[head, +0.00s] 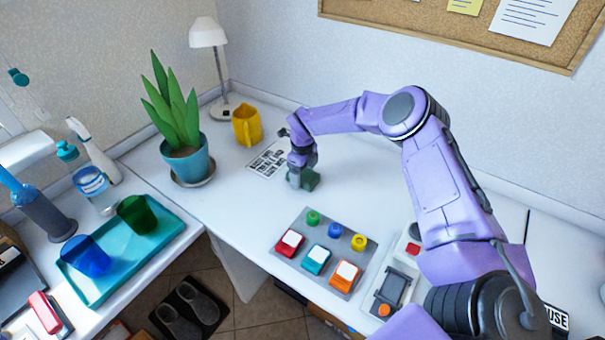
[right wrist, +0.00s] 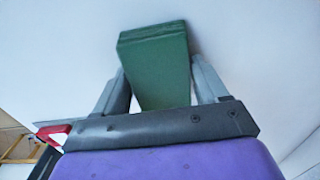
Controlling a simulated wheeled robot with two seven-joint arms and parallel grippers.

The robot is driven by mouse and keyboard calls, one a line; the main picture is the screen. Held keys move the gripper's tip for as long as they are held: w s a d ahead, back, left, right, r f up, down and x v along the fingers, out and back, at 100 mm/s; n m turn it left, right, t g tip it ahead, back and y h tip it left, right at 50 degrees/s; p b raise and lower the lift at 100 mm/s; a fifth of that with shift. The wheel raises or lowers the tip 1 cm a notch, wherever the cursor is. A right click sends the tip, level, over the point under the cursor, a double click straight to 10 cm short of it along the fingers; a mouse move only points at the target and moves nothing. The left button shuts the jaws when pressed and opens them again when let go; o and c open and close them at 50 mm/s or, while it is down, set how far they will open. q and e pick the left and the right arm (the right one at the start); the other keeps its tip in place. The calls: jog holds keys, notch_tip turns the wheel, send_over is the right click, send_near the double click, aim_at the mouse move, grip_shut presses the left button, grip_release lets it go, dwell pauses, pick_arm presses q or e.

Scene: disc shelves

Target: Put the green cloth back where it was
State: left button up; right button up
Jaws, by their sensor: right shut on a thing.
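The green cloth (right wrist: 158,70) is a folded dark green block held between the two grey fingers of my right gripper (right wrist: 160,88) in the right wrist view. In the head view the green cloth (head: 310,181) shows at the tip of my right gripper (head: 301,178), at or just above the white desk (head: 232,215). I cannot tell whether it touches the desk. The gripper hides part of it. My left gripper is not in view.
A printed card (head: 268,160) lies just left of the gripper. A potted plant (head: 186,160) and yellow mug (head: 247,125) stand further left. A grey button panel (head: 324,250) lies nearer. A teal tray (head: 110,285) holds blue and green cups. The desk behind the panel is clear.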

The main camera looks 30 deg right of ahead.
aim_at(303, 173)
jog(key=o, duration=1.1)
notch_tip(303, 173, up, 12)
jog(key=shift+r+b, duration=0.15)
jog(key=shift+b, duration=0.2)
